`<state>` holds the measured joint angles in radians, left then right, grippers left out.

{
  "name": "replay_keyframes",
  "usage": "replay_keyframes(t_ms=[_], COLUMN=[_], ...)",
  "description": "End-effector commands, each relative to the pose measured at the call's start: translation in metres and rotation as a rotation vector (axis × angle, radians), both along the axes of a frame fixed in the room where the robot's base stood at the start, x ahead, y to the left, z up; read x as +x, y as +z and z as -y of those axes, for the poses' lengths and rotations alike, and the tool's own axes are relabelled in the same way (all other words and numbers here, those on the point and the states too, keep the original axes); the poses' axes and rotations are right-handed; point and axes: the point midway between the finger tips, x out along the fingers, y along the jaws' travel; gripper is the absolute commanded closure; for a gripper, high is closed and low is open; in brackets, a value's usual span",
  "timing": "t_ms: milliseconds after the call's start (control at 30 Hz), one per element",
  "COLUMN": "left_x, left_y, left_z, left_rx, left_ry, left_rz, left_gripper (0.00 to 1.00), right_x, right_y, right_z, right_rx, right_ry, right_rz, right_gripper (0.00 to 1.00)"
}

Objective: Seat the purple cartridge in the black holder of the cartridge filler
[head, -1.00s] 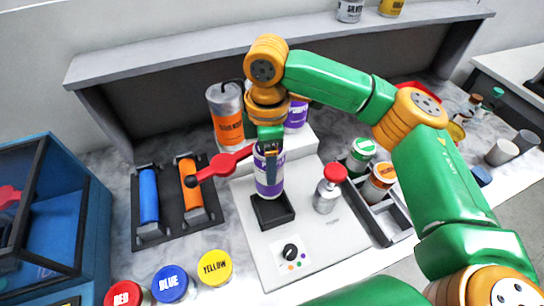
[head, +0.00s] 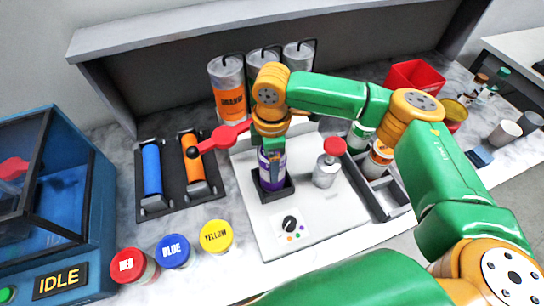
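The purple cartridge (head: 265,177), white and purple with a printed label, stands about upright in the black holder (head: 271,195) of the cartridge filler (head: 250,222). Its lower end is inside the holder's rim; how deep it sits I cannot tell. My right gripper (head: 272,163) points down over the cartridge, with a finger in front of it, and appears shut on it. The far finger is hidden. My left gripper is not in view.
A red lever (head: 229,135) with a black knob reaches left from beside my gripper. A red-capped bottle (head: 327,172) stands right of the holder. A tray with blue and orange rollers (head: 151,172) lies left. Red, blue and yellow jars (head: 174,251) stand in front.

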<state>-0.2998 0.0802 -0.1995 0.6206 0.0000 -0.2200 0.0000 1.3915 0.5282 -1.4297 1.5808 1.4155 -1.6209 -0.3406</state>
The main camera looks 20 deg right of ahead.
Motion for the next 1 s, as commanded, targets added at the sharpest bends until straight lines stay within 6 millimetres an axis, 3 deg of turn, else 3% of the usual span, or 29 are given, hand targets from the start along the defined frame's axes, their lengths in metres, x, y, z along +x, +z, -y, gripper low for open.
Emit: replay_keyframes(t_ms=[567,600,667,700,900,1000], left_x=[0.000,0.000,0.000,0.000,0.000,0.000], left_y=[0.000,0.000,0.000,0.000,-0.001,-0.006], left_z=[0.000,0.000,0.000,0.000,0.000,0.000], left_rx=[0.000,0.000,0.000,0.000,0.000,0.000], left_ry=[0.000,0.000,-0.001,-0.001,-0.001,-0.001], left_rz=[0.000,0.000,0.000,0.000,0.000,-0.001], left_gripper=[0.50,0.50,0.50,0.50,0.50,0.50], right_x=[0.000,0.000,0.000,0.000,0.000,0.001], right_y=[-0.005,-0.006,-0.006,-0.006,-0.005,0.005], right_z=[0.000,0.000,0.000,0.000,0.000,0.000], right_rx=[0.000,0.000,0.000,0.000,0.000,0.001], right_ry=[0.000,0.000,0.000,0.000,0.000,0.000], right_rz=[-0.001,-0.001,-0.001,-0.001,-0.001,0.003], right_gripper=[1.00,0.22,0.05,0.00,0.00,0.00])
